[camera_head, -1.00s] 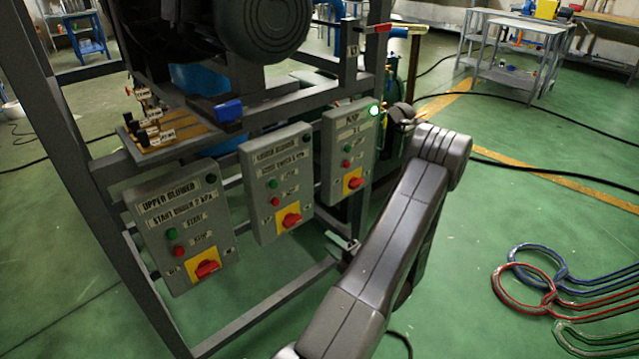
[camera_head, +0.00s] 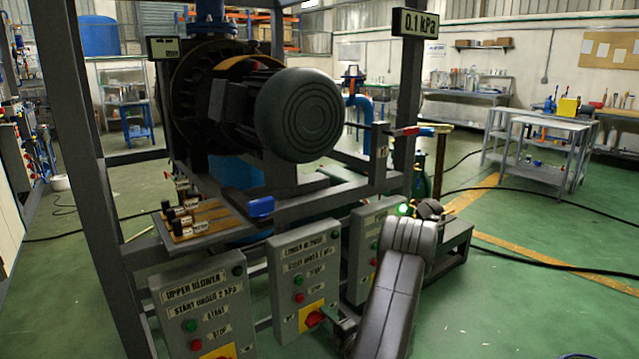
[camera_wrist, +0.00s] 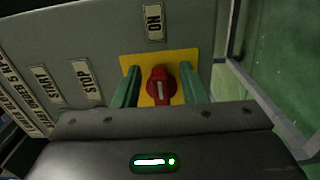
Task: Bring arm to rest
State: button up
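My gripper (camera_wrist: 160,88) is open in the wrist view, with one green finger on each side of a red rotary switch (camera_wrist: 159,84) on a yellow plate (camera_wrist: 146,64). Yellow shows between the fingers and the switch, so they look apart from it. In the head view my arm reaches in from the bottom right, and my gripper (camera_head: 341,322) is at the LOWER BLOWER box (camera_head: 290,270), beside its red switch (camera_head: 314,318). The fingertips are hard to make out there.
The UPPER BLOWER box (camera_head: 205,300) stands left, and a third box (camera_head: 366,235) with a lit green lamp stands right. A motor (camera_head: 300,115) hangs above in the grey frame (camera_head: 75,130). A display (camera_head: 415,22) reads 0.1 kPa. Green floor (camera_head: 520,285) is open at right.

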jog(key=shift+s, duration=0.1)
jog(key=v, duration=1.3)
jog(key=x, duration=1.3)
jog(key=shift+a, duration=0.1)
jog(key=shift+r+n+b, duration=0.25)
jog(key=shift+n+b, duration=0.5)
jog(key=shift+n, duration=0.35)
jog(key=shift+r+n+b, duration=0.25)
jog(key=shift+n+b, duration=0.45)
jog(key=shift+n, duration=0.4)
jog(key=shift+r+n+b, duration=0.25)
jog(key=shift+n+b, duration=0.5)
jog(key=shift+n, duration=0.35)
